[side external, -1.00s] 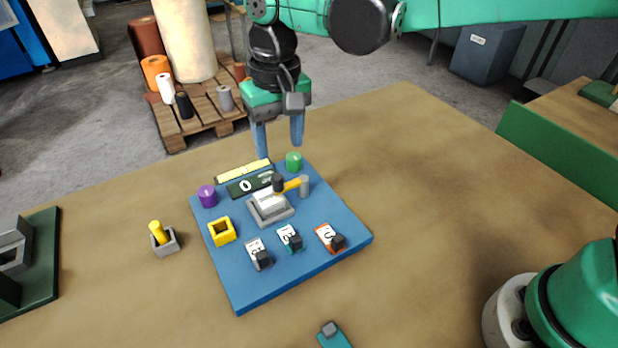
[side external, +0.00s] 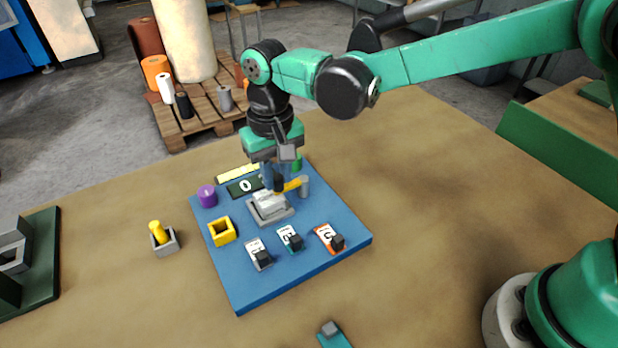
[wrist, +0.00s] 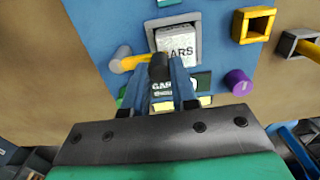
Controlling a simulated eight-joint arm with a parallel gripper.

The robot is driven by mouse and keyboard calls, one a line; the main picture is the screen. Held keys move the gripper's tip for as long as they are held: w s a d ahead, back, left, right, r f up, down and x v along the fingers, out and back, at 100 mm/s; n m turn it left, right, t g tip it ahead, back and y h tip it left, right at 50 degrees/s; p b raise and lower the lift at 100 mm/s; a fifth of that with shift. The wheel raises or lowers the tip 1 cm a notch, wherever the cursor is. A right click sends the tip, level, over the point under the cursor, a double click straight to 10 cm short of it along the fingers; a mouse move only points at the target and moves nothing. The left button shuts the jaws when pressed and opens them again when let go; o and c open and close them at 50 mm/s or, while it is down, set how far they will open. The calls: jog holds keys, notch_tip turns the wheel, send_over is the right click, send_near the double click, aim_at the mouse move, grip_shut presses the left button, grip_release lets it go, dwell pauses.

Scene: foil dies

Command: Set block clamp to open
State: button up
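The block clamp has a yellow lever arm (side external: 293,184) reaching from a grey post (side external: 304,186) to a black knob (side external: 279,183). The lever also shows in the wrist view (wrist: 129,63). The knob end lies over the edge of a grey holder (side external: 270,210), which carries a pale lettered block (wrist: 176,43). My gripper (wrist: 161,66) points down at the knob. Its blue fingers stand close on both sides of the knob and appear shut on it. The fingertips are partly hidden in the side view.
The blue board (side external: 260,286) also carries a purple knob (side external: 207,195), a yellow square frame (side external: 222,231), a dark sign (side external: 243,187), a green knob (side external: 297,163) and several lettered pieces with dark grips. A grey cup with a yellow peg (side external: 157,233) stands left.

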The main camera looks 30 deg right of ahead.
grip_shut()
jog(key=n, duration=0.1)
jog(key=s+n, duration=0.1)
jog(key=n, duration=0.2)
jog(key=shift+s+d, duration=0.15)
jog(key=shift+s, duration=0.1)
jog(key=n, duration=0.1)
jog(key=s+n, duration=0.1)
jog(key=n, duration=0.2)
jog(key=shift+s+d+n, duration=0.3)
jog(key=shift+d+n, duration=0.1)
jog(key=n, duration=0.1)
jog(key=d+n, duration=0.1)
jog(key=n, duration=0.1)
jog(key=s+n, duration=0.1)
jog(key=shift+d, duration=0.25)
jog(key=shift+s+d+n, duration=0.1)
jog(key=shift+d+n, duration=0.3)
jog(key=shift+n, duration=0.85)
jog(key=shift+s+d+n, duration=0.1)
jog(key=shift+d+n, duration=0.3)
jog(key=shift+n, duration=0.85)
